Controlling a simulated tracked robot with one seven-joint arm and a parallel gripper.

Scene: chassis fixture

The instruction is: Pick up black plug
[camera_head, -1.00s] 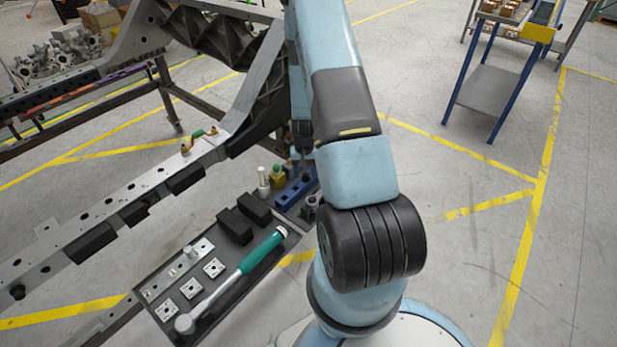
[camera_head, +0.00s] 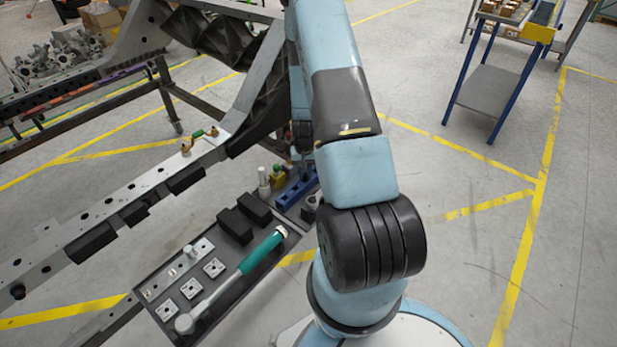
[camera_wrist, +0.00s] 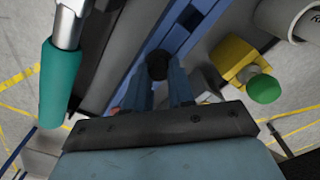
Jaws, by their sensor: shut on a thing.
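The black plug (camera_wrist: 158,65) shows in the wrist view as a dark round piece between my fingertips, at the blue holder (camera_wrist: 192,22). My gripper (camera_wrist: 160,80) has its two blue fingers closed on the plug. Whether the plug still sits in the holder or is clear of it cannot be told. In the head view the blue holder (camera_head: 296,191) lies at the tray's far right end. The plug cannot be made out there, and my arm hides most of the gripper.
A yellow piece with a green knob (camera_wrist: 264,88) and a pale cylinder (camera_wrist: 285,15) stand close to the holder. The long metal chassis rail (camera_head: 60,243) runs left of the tray.

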